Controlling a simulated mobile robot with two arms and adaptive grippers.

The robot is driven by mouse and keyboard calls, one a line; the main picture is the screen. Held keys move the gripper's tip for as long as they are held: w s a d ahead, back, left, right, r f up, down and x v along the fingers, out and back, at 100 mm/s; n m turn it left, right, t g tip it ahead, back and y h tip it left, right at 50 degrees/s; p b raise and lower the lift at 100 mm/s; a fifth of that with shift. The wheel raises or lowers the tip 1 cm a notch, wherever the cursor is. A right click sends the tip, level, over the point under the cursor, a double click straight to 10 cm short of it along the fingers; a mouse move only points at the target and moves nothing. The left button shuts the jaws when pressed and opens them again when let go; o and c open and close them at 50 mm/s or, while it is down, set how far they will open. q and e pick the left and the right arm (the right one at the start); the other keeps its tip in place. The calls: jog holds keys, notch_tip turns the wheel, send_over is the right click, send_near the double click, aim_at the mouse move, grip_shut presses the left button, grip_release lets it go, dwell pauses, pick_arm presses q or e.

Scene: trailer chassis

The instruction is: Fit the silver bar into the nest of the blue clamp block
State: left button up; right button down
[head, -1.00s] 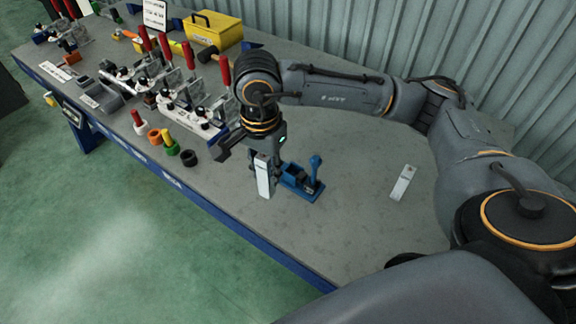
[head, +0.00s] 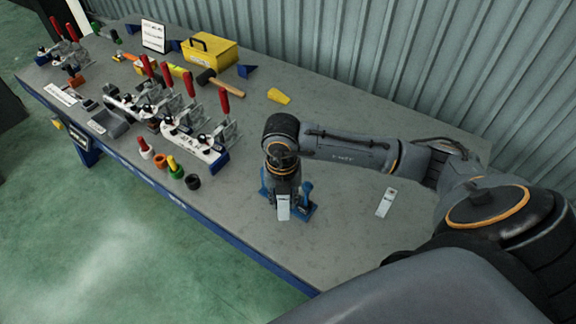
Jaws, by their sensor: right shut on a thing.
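My right gripper (head: 283,192) points down at the blue clamp block, its fingers mostly hidden by its own wrist. It is shut on a silver bar (head: 283,208), whose pale end face shows below the gripper. The blue clamp block (head: 298,211) stands on the bench behind and around the bar, with its blue lever (head: 307,188) upright on the right. The nest is hidden by the gripper and bar, so I cannot tell whether the bar is seated or just above it. My left gripper is not in view.
Another silver bar (head: 385,203) lies on the grey bench (head: 345,240) to the right. Red-handled toggle clamps (head: 195,137), colored cups (head: 173,166), a black ring (head: 193,182), a mallet (head: 222,83) and a yellow toolbox (head: 210,52) sit left and back. The bench front is clear.

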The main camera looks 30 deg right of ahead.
jog(key=w+d+f+m+b, duration=0.2)
jog(key=w+d+f+b, duration=0.1)
jog(key=f+b, duration=0.1)
jog(key=w+d+f+m+b, duration=0.2)
jog(key=w+f+m+b, duration=0.1)
jog(key=w+f+b, duration=0.1)
jog(key=w+d+f+m+b, duration=0.2)
jog(key=w+d+f+b, duration=0.1)
jog(key=w+f+b, duration=0.1)
jog(key=shift+d+f+b, duration=0.35)
jog(key=shift+f+b, duration=0.5)
jog(key=shift+b, duration=0.05)
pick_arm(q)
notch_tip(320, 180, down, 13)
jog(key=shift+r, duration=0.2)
pick_arm(e)
jog(key=shift+r, duration=0.1)
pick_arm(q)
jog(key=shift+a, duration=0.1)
pick_arm(e)
jog(key=shift+s, duration=0.1)
jog(key=shift+f, duration=0.2)
jog(key=c, duration=1.1)
grip_release()
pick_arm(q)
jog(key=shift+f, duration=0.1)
pick_arm(e)
jog(key=shift+o, duration=0.2)
